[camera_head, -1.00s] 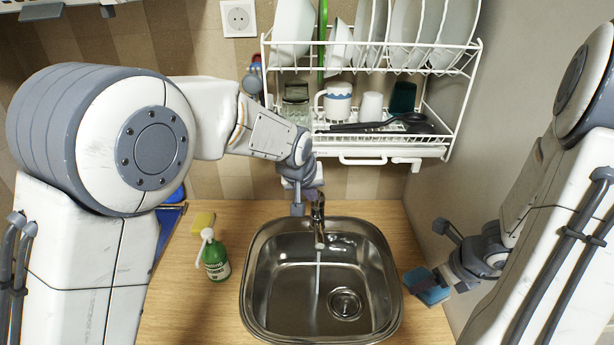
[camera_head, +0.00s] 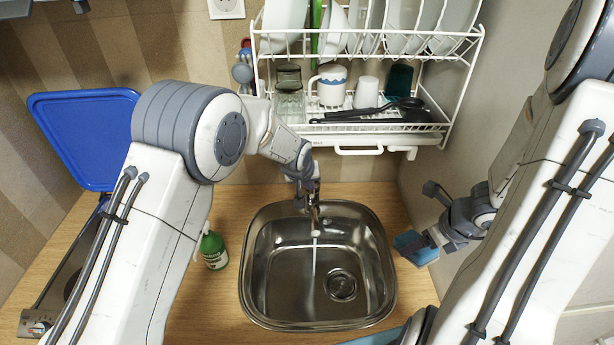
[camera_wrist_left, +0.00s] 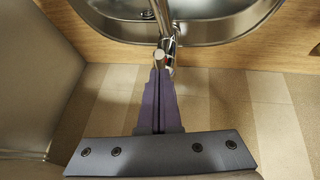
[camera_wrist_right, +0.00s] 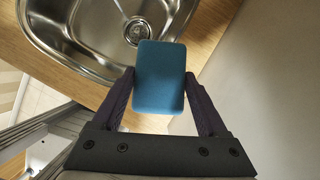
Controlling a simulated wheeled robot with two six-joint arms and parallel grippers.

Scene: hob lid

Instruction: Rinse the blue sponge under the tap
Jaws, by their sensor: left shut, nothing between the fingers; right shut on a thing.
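The blue sponge (camera_head: 416,247) is held to the right of the sink; it also shows between the fingers in the right wrist view (camera_wrist_right: 160,78). My right gripper (camera_head: 432,237) is shut on it, and the sponge is over the counter beside the sink rim. The tap (camera_head: 315,215) stands at the back of the steel sink (camera_head: 290,265), and a thin stream of water runs from it into the basin. My left gripper (camera_wrist_left: 160,78) is shut and empty, its fingertips at the tap. In the head view the left fingertips (camera_head: 308,197) are partly hidden behind the tap.
A green bottle (camera_head: 213,250) stands left of the sink. A white dish rack (camera_head: 365,140) with dishes hangs above it. A blue lid (camera_head: 85,140) stands raised over the hob (camera_head: 62,275) at the left. The wall is close on the right.

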